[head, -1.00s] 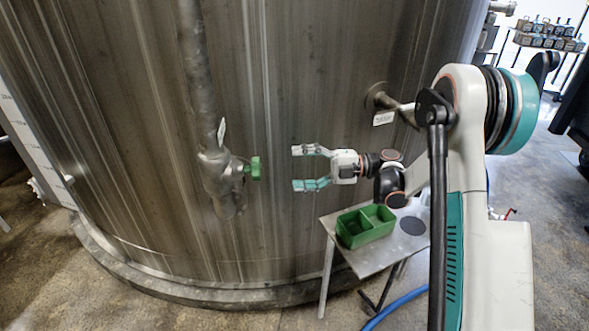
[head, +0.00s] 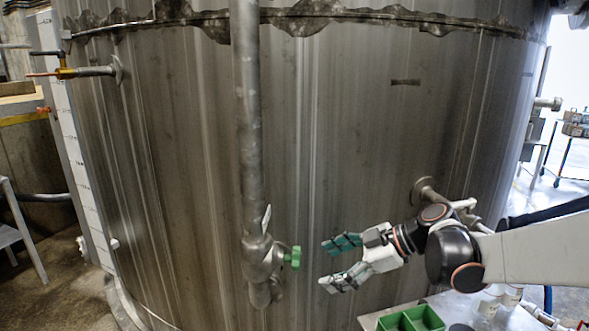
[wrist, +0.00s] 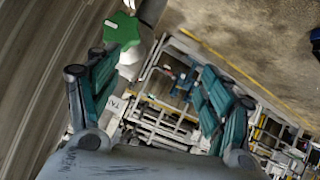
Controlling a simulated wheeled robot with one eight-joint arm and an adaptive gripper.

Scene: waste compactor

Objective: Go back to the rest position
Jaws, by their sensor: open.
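My gripper (head: 334,262) is open and empty in the head view, in front of the steel tank. Its two teal-padded fingers point left toward a green valve handle (head: 292,258) on a grey vertical pipe, with a gap between them. In the wrist view my gripper's fingers (wrist: 155,100) are spread wide with nothing between them. The green handle (wrist: 122,32) shows there near the top, beyond the left finger.
The large steel tank (head: 350,130) fills the background close behind my arm. A small table (head: 370,320) with a green divided bin (head: 410,320) stands below my gripper. A yellow-handled tap (head: 66,72) sticks out at upper left.

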